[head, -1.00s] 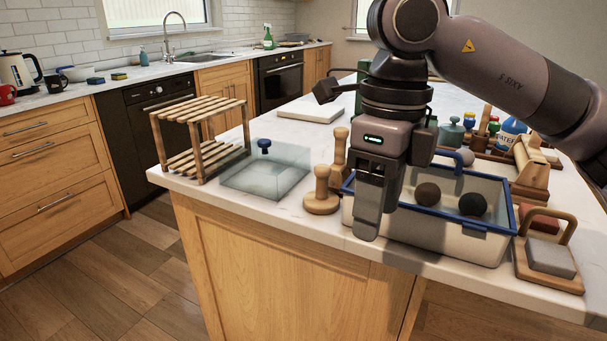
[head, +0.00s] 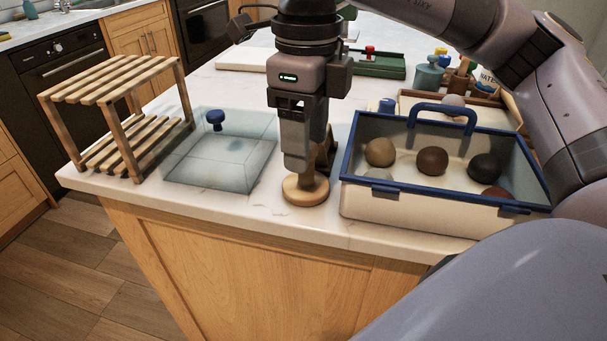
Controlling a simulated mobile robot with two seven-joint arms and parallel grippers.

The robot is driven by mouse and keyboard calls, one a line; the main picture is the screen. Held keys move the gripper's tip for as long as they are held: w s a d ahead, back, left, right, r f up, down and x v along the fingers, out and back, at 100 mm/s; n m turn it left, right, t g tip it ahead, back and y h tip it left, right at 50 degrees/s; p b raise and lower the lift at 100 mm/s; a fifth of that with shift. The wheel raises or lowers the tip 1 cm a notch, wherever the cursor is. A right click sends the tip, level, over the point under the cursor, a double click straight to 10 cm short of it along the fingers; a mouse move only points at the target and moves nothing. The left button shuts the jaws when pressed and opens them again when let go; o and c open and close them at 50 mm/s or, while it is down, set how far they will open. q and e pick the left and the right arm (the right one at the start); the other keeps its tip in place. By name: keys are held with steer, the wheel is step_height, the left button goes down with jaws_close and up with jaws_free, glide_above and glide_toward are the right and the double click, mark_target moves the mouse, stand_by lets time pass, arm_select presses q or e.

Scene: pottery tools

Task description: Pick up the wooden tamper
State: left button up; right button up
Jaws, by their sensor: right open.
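The wooden tamper (head: 306,191) stands upright on the white counter near its front edge. Its round pale base shows, but its handle is mostly hidden behind my right gripper. My right gripper (head: 303,166) points straight down over the tamper, with its fingertips just above the base. It is open, and the near finger hides whether the jaws straddle the handle. A darker brown shape (head: 329,152) shows just behind, partly hidden; I cannot tell if it is a second tamper. My left gripper is not in view.
A blue-rimmed bin (head: 400,205) with several clay balls stands close on the right. A clear box (head: 225,165) with a blue knob (head: 215,119) and a slatted wooden rack (head: 112,80) stand on the left. A green tool (head: 378,65) lies farther back.

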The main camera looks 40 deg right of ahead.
steer(key=shift+f, duration=2)
jaws_close()
